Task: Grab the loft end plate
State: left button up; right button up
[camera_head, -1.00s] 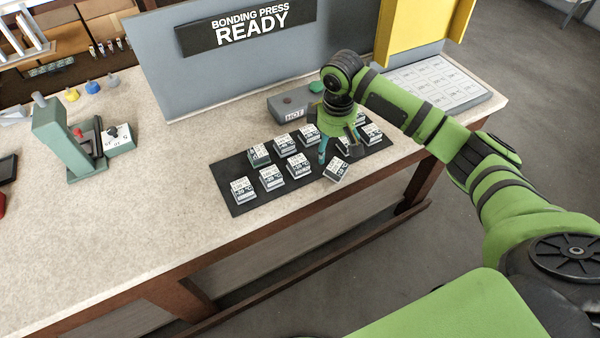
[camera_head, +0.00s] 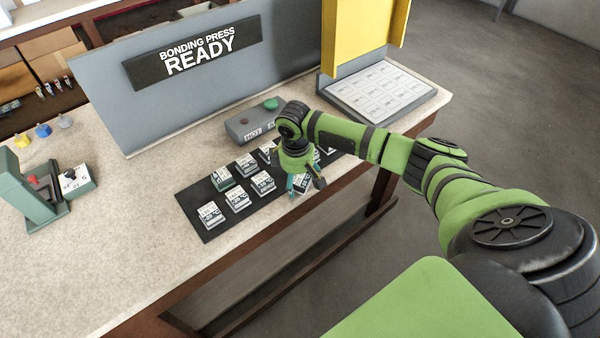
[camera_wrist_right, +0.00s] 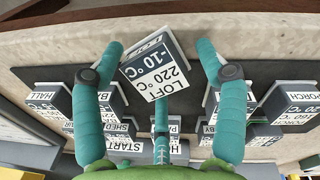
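The loft end plate (camera_wrist_right: 158,65) is a small block with a white and dark label reading LOFT, 220 °C, -10 °C. It sits turned askew at the front of the black mat (camera_head: 207,231), and it shows partly behind the fingers in the head view (camera_head: 303,184). My right gripper (camera_wrist_right: 161,50) is open with its teal fingers on either side of the plate. The left finger is close to the plate's edge; a gap shows on the right. In the head view the right gripper (camera_head: 306,185) is low over the mat. My left gripper is out of view.
Several similar labelled blocks stand close by on the mat, including one marked PORCH (camera_wrist_right: 293,100) and one marked HALL (camera_wrist_right: 45,98). The worktop (camera_head: 100,250) at left front is clear.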

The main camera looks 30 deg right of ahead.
jog(key=c, duration=0.8)
jog(key=shift+c, duration=0.2)
